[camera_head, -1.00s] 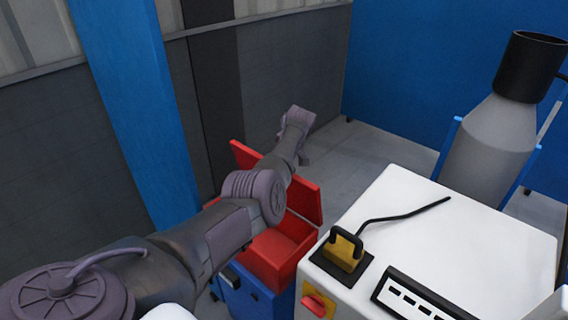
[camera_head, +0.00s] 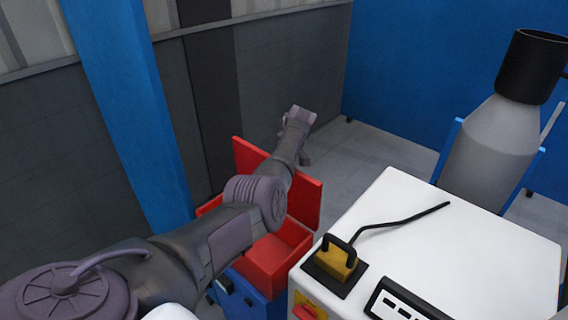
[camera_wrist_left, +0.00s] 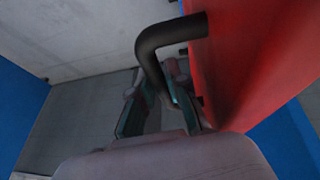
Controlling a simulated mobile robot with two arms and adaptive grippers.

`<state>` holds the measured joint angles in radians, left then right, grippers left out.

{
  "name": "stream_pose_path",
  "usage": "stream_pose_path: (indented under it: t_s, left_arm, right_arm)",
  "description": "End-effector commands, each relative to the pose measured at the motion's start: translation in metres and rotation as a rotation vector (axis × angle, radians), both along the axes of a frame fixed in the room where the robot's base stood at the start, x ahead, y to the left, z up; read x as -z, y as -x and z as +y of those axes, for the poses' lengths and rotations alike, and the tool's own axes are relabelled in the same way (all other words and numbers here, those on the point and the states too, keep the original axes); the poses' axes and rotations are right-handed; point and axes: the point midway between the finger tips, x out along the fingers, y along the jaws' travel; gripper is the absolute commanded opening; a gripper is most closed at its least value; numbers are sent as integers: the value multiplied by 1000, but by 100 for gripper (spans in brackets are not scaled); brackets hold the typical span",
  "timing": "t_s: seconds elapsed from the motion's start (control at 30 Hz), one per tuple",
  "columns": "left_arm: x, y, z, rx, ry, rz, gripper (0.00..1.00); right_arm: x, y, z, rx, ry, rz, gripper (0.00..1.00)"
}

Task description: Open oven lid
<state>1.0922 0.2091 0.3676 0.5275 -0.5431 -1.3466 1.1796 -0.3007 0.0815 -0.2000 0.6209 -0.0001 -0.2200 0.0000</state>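The red oven (camera_head: 262,262) is a box with an open top, partly hidden behind my left arm in the head view. Its red lid (camera_head: 307,199) stands raised at the far side, and my forearm crosses over it. My left gripper (camera_head: 297,118) is beyond the lid's upper edge. In the left wrist view, the lid (camera_wrist_left: 260,60) fills the right side and carries a bent black handle (camera_wrist_left: 150,50). The left gripper's fingers (camera_wrist_left: 157,112) are spread, with floor visible between them. The handle reaches down close to the right-hand finger; whether they touch is unclear. My right gripper is out of view.
A white machine (camera_head: 440,240) with a yellow-and-black part (camera_head: 337,262) and a black lever stands right of the oven. A grey cylinder with a black top (camera_head: 490,150) is behind it. A blue post (camera_head: 130,110) and grey wall are at left. Floor beyond the lid is clear.

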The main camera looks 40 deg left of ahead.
Motion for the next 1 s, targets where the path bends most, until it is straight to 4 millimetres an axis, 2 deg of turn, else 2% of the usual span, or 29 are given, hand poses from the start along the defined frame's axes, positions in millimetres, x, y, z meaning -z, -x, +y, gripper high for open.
stream_pose_path:
  t_s: [0.03,0.1,0.13,0.43,0.57,0.7,1.0]
  left_arm:
    - [-1,0,0,-1,0,-1,26]
    - [-1,0,0,-1,0,-1,38]
    - [0,0,0,-1,0,0,39]
    - [-1,0,0,0,0,0,39]
    - [-8,0,-3,0,-2,-2,39]
    - [-24,3,-10,0,-2,-4,39]
    - [-84,12,-34,0,-1,-3,39]
  right_arm:
    - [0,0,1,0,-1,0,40]
    - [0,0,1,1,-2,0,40]
    - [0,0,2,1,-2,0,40]
    - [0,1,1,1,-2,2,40]
    - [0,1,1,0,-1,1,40]
    - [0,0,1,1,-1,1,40]
    - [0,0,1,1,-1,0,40]
